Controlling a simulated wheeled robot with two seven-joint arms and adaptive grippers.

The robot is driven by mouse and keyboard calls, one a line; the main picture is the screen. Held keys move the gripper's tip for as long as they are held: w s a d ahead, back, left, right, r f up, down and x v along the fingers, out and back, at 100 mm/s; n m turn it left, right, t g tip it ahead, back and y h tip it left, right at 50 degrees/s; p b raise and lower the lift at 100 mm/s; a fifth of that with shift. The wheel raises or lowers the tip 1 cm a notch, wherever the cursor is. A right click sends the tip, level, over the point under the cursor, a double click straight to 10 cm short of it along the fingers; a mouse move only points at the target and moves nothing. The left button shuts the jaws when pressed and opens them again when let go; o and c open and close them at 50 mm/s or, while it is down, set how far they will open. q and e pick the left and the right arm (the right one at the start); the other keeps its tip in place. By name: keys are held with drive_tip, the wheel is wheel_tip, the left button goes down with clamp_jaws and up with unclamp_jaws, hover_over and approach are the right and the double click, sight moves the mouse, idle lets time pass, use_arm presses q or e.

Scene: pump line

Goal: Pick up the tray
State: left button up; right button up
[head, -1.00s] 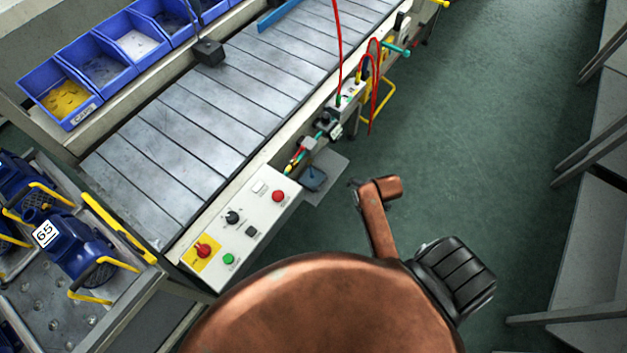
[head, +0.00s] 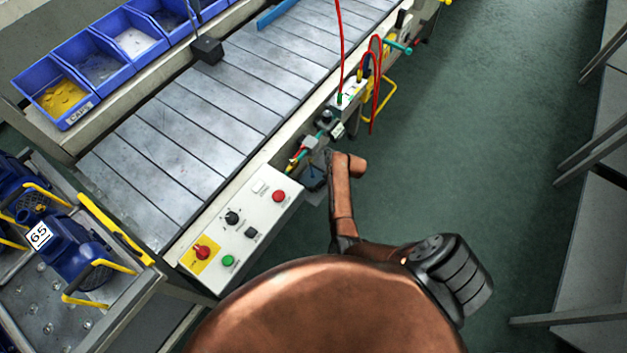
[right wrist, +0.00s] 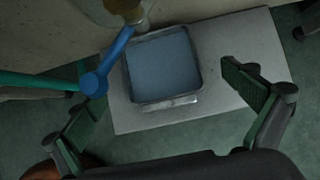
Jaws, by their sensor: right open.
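The tray is a small square blue-grey dish with a dark rim. In the right wrist view the tray (right wrist: 163,65) rests on a pale grey shelf plate (right wrist: 225,50). In the head view the tray (head: 313,180) shows as a dark patch beside the conveyor, partly covered by my right arm. My right gripper (right wrist: 158,88) is open and empty. Its two fingers stand apart on either side of the tray in the picture, with clear gaps. In the head view my right gripper (head: 328,158) is small and partly hidden. My left gripper is not in view.
A blue lever (right wrist: 107,70) and a green rod (right wrist: 40,82) lie close to the tray's left. The control panel (head: 240,230) and conveyor (head: 190,130) border it. Red hoses (head: 375,85) hang behind. A cart with blue pumps (head: 75,250) stands left.

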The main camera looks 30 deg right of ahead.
sight(316, 181)
drive_tip(key=b+x, duration=0.1)
drive_tip(key=x, duration=0.3)
drive_tip(key=shift+s+d+f+b, duration=0.1)
drive_tip(key=shift+f+b, duration=0.05)
drive_tip(key=shift+b, duration=0.2)
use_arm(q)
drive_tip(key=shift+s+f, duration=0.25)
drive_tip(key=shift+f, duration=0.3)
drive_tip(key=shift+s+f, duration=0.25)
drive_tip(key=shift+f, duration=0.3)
use_arm(e)
drive_tip(key=shift+c, duration=0.4)
drive_tip(key=c, duration=1.3)
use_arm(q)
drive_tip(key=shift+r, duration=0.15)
use_arm(e)
drive_tip(key=shift+r, duration=0.3)
